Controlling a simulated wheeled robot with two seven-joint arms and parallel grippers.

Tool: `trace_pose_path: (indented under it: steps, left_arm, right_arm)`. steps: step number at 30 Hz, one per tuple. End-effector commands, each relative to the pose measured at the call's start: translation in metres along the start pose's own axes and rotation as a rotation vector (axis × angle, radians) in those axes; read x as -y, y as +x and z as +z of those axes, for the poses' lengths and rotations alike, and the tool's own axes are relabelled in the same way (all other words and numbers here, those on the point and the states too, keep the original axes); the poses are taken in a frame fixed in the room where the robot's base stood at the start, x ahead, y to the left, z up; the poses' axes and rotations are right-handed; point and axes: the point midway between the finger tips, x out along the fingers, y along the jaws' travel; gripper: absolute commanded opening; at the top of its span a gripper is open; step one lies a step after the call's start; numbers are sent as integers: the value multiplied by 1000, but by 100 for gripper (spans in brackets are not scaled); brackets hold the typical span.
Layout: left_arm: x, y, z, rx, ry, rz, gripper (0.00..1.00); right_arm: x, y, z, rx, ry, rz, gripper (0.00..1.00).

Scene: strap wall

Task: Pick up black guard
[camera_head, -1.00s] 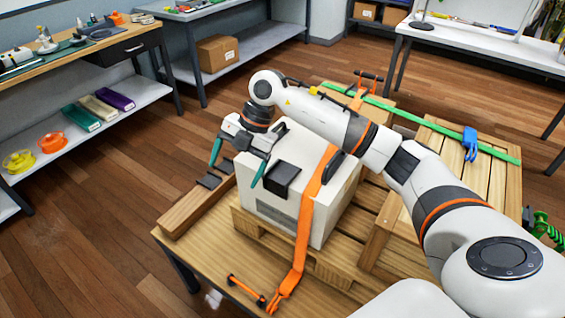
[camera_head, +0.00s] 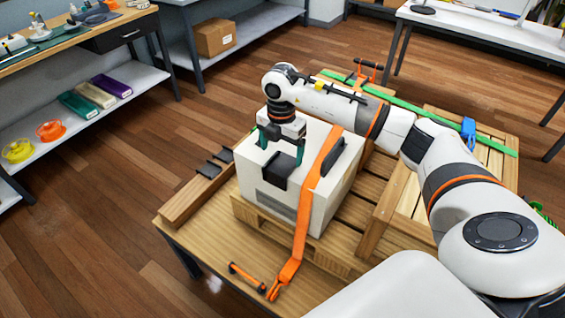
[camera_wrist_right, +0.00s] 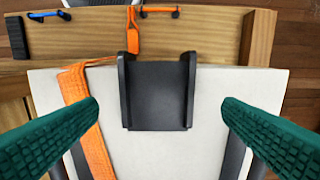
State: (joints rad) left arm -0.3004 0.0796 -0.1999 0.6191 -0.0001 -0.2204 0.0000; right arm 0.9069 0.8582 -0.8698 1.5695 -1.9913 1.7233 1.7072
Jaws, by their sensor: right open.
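A black guard (camera_head: 279,171), a channel-like piece with two raised sides, sits on the top edge of the white box (camera_head: 270,207), left of the orange strap. In the right wrist view the guard (camera_wrist_right: 157,95) lies ahead, between the lines of the two green fingers. My right gripper (camera_head: 281,150) points down above the box, close over the guard. Its fingers are apart with nothing between them, and it also shows in the right wrist view (camera_wrist_right: 160,108). Whether a finger touches the guard cannot be told. My left gripper is out of view.
An orange strap (camera_head: 304,210) runs over the box and down to the table (camera_head: 222,255). Another black piece (camera_head: 332,155) sits under the strap at the right edge. More black pieces (camera_head: 209,170) lie on a wooden beam at left. Wooden crates stand to the right.

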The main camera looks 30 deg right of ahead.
Motion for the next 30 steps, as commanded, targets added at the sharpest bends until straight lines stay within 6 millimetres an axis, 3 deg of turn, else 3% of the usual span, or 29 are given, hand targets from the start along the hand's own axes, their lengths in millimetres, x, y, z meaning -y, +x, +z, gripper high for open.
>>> trace_pose_path:
  steps: [1, 6, 14, 23, 30]
  left_arm:
    - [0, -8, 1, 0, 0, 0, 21]
    - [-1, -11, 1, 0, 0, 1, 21]
    - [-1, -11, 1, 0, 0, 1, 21]
    - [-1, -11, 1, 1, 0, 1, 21]
    - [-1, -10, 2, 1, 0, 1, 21]
  right_arm:
    - [-4, 5, -1, 2, 1, 6, 89]
    - [-3, 27, -1, 1, 0, 1, 89]
    - [-3, 32, -1, 0, -1, -1, 89]
    - [-2, 31, -1, 1, -1, -1, 43]
    - [-2, 30, -1, 0, 0, -2, 40]
